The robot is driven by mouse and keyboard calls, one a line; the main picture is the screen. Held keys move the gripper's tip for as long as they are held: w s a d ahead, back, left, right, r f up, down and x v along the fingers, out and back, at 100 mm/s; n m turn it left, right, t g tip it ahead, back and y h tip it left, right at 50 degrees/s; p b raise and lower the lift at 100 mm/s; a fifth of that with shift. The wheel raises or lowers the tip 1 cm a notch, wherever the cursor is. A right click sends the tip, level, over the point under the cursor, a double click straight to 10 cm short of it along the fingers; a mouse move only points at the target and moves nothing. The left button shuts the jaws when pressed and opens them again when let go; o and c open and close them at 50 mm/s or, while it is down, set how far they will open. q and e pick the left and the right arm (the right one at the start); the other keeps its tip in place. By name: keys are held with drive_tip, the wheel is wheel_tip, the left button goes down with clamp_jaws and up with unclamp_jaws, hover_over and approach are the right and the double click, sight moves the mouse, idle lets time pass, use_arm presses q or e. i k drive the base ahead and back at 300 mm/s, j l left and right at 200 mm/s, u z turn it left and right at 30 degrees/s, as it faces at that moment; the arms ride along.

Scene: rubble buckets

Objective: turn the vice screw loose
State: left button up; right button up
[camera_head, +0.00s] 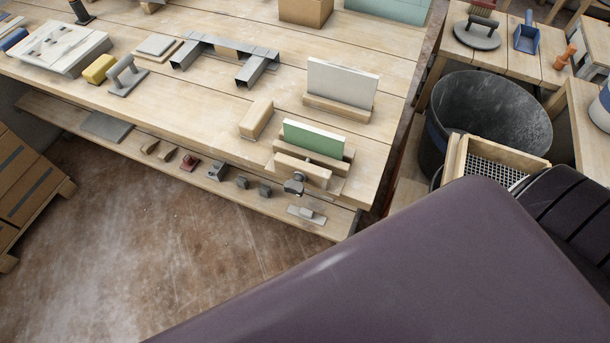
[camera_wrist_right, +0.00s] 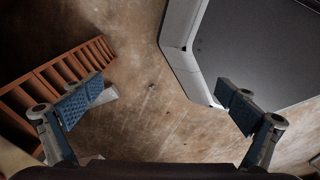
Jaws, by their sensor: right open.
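The vice sits at the right front edge of the workbench in the head view. Its wooden front jaw (camera_head: 303,170) stands before a green board (camera_head: 314,138), which is upright between the jaws. The vice screw (camera_head: 294,185) is a dark metal knob-like end at the front of that jaw; its handle is too small to make out clearly. My right gripper (camera_wrist_right: 165,100) is open and empty in the right wrist view, above bare floor, with its two blue-padded fingers wide apart. The vice does not show in that view. My left gripper is not in view.
The workbench (camera_head: 200,95) holds a pale board in a wooden stand (camera_head: 340,88) behind the vice. Small tools lie on the lower shelf (camera_head: 265,203). A black bucket (camera_head: 493,115) stands right of the bench. An orange slatted frame (camera_wrist_right: 60,80) shows in the wrist view.

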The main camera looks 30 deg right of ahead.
sight(295, 186)
drive_tip(key=i+l+z, duration=0.1)
drive_tip(key=z, duration=0.25)
drive_tip(key=i+l+z, duration=0.1)
drive_tip(key=z, duration=0.25)
